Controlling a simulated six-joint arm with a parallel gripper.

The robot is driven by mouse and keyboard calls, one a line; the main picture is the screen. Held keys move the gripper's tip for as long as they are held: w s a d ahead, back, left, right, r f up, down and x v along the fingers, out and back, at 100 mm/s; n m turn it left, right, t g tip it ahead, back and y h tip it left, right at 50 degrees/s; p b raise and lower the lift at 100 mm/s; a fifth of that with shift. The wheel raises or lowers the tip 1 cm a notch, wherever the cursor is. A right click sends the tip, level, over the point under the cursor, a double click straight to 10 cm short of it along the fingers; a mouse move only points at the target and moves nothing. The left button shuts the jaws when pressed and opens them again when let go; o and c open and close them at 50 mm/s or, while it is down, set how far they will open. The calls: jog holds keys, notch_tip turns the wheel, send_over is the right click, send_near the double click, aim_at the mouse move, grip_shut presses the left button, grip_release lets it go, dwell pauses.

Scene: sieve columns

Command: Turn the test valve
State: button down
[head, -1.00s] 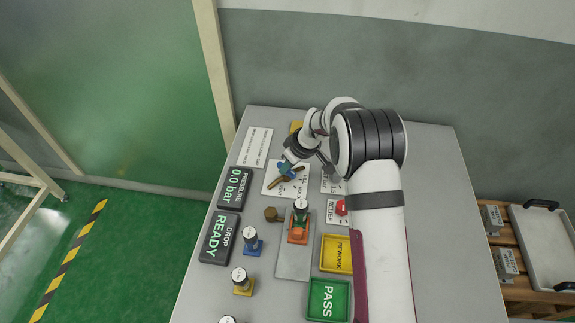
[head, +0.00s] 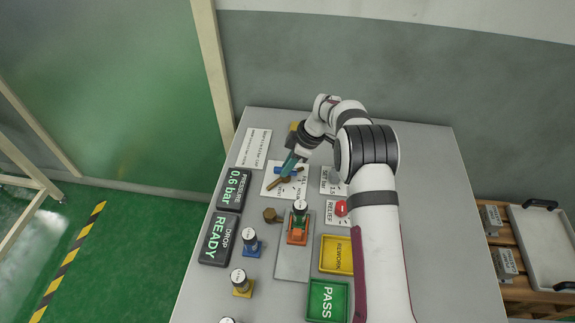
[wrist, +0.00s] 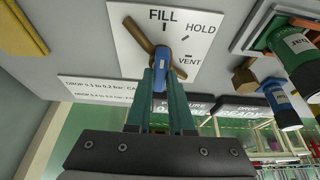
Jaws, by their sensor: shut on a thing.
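The test valve has a brown bar handle (head: 287,181) and a blue part, on a white plate (head: 270,187). In the wrist view the plate (wrist: 192,23) reads FILL, HOLD and VENT. The brown handle (wrist: 137,35) lies slanted there, one end just left of and below the word FILL. My gripper (head: 290,167) reaches down to the valve from the upper right. In the wrist view its teal fingers (wrist: 160,80) are shut on the blue part of the valve (wrist: 160,67). The exact finger contact is partly hidden.
The pressure display (head: 235,189) reads 0.6 bar and the drop display (head: 218,238) reads READY. A column in an orange holder (head: 298,230), a red relief button (head: 341,208), a yellow REWORK tray (head: 323,262) and a green PASS tray (head: 312,302) stand nearby. Columns stand at left.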

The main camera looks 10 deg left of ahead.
jog(key=shift+f, duration=0.1)
dwell(0.3)
jog(key=c, duration=0.8)
grip_release()
jog(key=v, duration=1.6)
jog(key=shift+a, duration=0.1)
